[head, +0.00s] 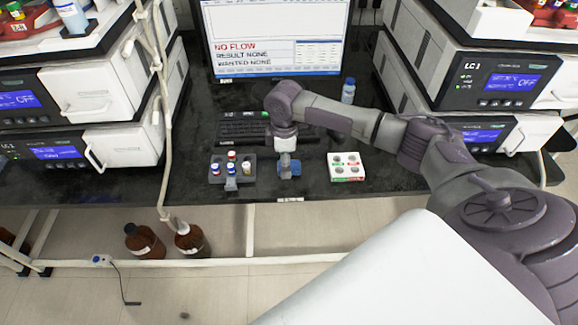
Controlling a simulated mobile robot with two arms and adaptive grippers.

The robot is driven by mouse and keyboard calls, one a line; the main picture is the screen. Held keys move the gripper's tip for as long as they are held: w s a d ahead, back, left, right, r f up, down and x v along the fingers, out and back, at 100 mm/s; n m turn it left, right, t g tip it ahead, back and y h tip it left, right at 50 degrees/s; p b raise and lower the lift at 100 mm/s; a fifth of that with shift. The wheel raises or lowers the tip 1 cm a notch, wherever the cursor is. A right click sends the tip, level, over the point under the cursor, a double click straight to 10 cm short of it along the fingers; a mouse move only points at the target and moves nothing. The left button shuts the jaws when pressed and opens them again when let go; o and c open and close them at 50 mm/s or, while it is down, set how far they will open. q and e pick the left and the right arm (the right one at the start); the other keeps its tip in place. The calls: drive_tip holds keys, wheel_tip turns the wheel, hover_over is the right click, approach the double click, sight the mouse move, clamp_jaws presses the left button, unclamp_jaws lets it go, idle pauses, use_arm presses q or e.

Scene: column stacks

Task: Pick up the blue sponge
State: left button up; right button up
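The blue sponge (295,168) is on the black bench top, in front of the keyboard. My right arm comes in from the right and bends down over it. My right gripper (286,158) points down at the sponge, with its tip overlapping the sponge in this view. The gripper covers part of the sponge. It is too small to tell whether its fingers are open or shut, or whether they touch the sponge. My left gripper is not in view.
A grey rack (216,177) with several capped vials stands left of the sponge. A white tray (347,176) with round wells is to its right. The keyboard (240,130) and monitor (275,35) are behind. A bottle (348,91) stands at the back right. Instrument stacks flank both sides.

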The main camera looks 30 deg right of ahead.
drive_tip(key=shift+f, duration=0.55)
drive_tip(key=c, duration=1)
drive_tip(key=shift+r, duration=0.45)
wheel_tip(320, 180, up, 4)
drive_tip(key=shift+s+d+f, duration=0.15)
drive_tip(key=shift+f, duration=0.05)
drive_tip(key=s+d+r, duration=0.5)
drive_tip(key=s+r, duration=0.1)
drive_tip(key=s, duration=0.4)
drive_tip(key=shift+d+r+b, duration=0.15)
drive_tip(key=shift+r+b, duration=0.15)
